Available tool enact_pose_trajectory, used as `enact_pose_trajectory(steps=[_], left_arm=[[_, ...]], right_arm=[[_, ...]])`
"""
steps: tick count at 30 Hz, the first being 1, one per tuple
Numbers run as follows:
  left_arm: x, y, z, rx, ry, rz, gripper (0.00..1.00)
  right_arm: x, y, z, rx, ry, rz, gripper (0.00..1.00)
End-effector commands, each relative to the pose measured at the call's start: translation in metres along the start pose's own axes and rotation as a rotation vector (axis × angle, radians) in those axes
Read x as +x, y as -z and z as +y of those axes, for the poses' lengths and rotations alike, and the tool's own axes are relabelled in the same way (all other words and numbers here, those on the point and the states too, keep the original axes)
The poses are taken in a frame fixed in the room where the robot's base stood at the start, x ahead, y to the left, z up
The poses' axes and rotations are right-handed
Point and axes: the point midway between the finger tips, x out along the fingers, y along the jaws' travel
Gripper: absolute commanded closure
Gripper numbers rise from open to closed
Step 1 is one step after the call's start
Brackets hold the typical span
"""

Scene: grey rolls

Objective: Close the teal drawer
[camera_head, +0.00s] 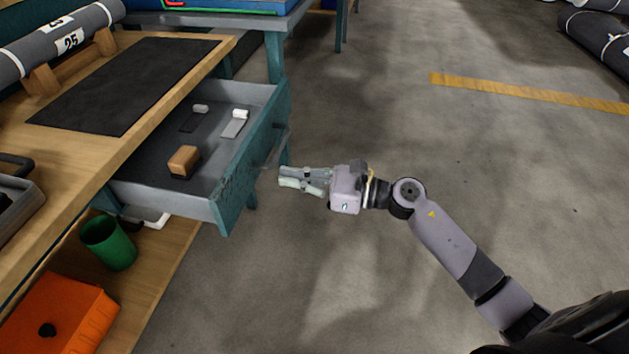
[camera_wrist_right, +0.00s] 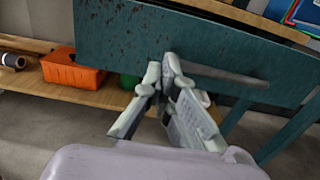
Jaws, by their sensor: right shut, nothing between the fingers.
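The teal drawer (camera_head: 252,150) is pulled out from under the wooden workbench top, with its front facing right in the head view. A block and a few small items lie inside it. Its worn front (camera_wrist_right: 140,45) fills the upper part of the right wrist view, with a grey bar handle (camera_wrist_right: 225,75) across it. My right gripper (camera_head: 281,176) is shut and empty, a little to the right of the drawer front in the head view. In the wrist view its fingertips (camera_wrist_right: 162,68) overlap the front near the handle's left end; I cannot tell whether they touch. My left gripper is not in view.
The workbench (camera_head: 175,62) carries a dark mat (camera_head: 120,85) and a grey roll (camera_head: 60,42). A green cup (camera_head: 108,243) and an orange box (camera_head: 58,318) sit on the lower shelf. A teal table leg (camera_head: 274,58) stands behind the drawer.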

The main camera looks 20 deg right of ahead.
Motion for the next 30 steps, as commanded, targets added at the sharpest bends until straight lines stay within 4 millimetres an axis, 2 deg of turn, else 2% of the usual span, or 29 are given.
enact_pose_trajectory(steps=[3,10,15,26,30], left_arm=[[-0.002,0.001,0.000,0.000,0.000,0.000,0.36],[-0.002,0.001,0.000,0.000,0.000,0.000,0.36],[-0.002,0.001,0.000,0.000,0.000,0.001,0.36],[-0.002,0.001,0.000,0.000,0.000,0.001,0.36],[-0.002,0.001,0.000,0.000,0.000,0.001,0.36]], right_arm=[[0.025,-0.002,0.000,0.000,-0.001,-0.004,1.00],[0.057,0.000,0.000,0.002,0.001,-0.002,1.00],[0.064,0.000,-0.001,0.002,0.002,0.000,1.00],[0.065,0.000,-0.001,0.003,0.001,0.000,1.00],[0.071,0.000,0.000,0.003,0.000,-0.001,1.00]])
